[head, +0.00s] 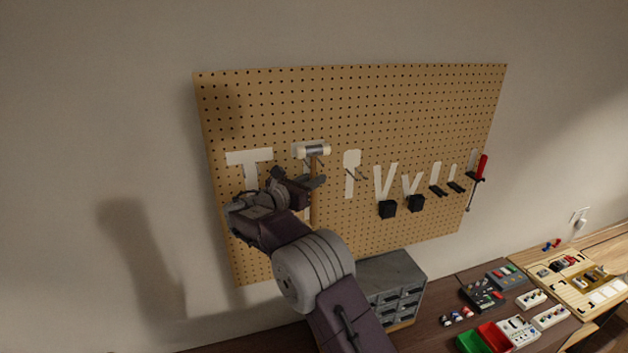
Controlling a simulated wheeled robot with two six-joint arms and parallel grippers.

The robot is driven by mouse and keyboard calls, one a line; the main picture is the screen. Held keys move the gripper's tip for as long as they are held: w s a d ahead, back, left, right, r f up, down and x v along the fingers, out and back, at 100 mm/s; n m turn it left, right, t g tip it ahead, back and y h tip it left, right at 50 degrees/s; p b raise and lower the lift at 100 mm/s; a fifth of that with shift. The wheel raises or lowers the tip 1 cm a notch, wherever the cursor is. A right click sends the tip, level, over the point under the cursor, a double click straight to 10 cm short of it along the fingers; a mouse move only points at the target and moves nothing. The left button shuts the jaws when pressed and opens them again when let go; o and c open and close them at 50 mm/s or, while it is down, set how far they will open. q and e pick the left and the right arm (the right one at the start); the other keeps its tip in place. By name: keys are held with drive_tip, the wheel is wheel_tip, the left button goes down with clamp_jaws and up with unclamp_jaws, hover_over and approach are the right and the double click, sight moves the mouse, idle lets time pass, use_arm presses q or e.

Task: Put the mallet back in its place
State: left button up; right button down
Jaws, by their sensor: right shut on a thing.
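The mallet (314,151) has a metal head with pale faces and a wooden handle. It is upright in front of the pegboard (400,110), over the second white silhouette from the left. My right gripper (318,181) is shut on the mallet's handle just below the head. The gripper and arm hide part of the handle and of the silhouettes. I cannot tell whether the mallet touches the board or its hook. The leftmost T-shaped white silhouette (250,158) is bare. My left gripper is not in view.
More white silhouettes with black holders run to the right, and a red-handled screwdriver (482,167) hangs at the board's right edge. Below stand a grey drawer cabinet (392,271), a green bin (470,342), a red bin (495,337) and several small trays on the bench.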

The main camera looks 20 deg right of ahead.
drive_tip(key=shift+f+b, duration=0.35)
drive_tip(key=shift+f, duration=0.1)
idle(0.4)
drive_tip(key=c, duration=1.5)
unclamp_jaws()
drive_tip(key=shift+o, duration=1.1)
drive_tip(key=shift+s, duration=0.1)
drive_tip(key=shift+a+f, duration=0.1)
drive_tip(key=shift+a, duration=0.05)
drive_tip(key=b+v, duration=0.5)
drive_tip(key=v, duration=0.4)
